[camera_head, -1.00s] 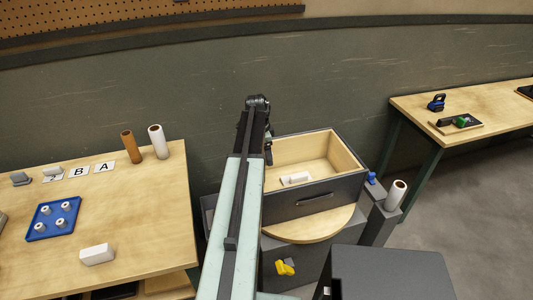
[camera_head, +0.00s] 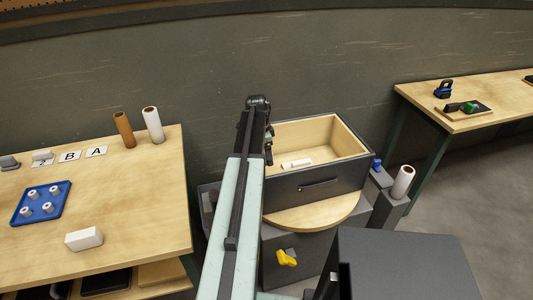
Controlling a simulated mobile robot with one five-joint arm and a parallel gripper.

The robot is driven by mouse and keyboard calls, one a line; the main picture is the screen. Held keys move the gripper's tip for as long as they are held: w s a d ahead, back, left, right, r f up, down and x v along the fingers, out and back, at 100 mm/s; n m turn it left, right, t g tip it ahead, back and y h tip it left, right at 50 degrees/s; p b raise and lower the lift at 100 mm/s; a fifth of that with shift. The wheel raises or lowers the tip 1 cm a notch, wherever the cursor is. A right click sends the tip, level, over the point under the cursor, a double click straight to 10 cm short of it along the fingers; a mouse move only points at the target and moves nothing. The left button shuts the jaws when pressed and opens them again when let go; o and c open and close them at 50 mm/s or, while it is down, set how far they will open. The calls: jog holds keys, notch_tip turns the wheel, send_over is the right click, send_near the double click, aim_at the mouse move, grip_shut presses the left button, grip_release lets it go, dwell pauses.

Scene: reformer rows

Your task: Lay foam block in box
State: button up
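The box (camera_head: 318,187) is an open dark-fronted box with pale wooden inside walls, standing on a round wooden plate. A small white piece (camera_head: 297,163) lies on its floor. A white block (camera_head: 84,238) lies on the left table, near its front edge. Both are white, and I cannot tell for sure which is the foam block. My gripper (camera_head: 268,147) is at the box's left side, far from the block on the table. It is mostly hidden by my arm and very small, so its fingers cannot be made out.
The left table (camera_head: 130,205) also holds a blue tray (camera_head: 60,188) with several white rolls, letter cards, a brown tube (camera_head: 124,129) and a white tube (camera_head: 153,125). A yellow piece (camera_head: 286,258) is below the box. Another table (camera_head: 440,106) stands at the right. Open floor lies at right.

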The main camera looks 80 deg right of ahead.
jog(key=shift+a+f+b, duration=0.1)
jog(key=shift+f+b, duration=5.2)
jog(key=shift+f, duration=0.2)
jog(key=shift+s+a+f+b, duration=0.1)
jog(key=shift+s+a+b, duration=0.15)
jog(key=shift+b, duration=0.1)
jog(key=shift+a+f, duration=0.1)
jog(key=o, duration=1.3)
jog(key=shift+a, duration=0.1)
jog(key=shift+c, duration=0.2)
jog(key=r+p, duration=0.3)
jog(key=w+r+p, duration=0.1)
jog(key=r+p, duration=0.1)
jog(key=p, duration=0.1)
jog(key=r+p, duration=0.3)
jog(key=shift+w+r, duration=0.3)
jog(key=shift+r, duration=0.05)
jog(key=shift+f, duration=0.1)
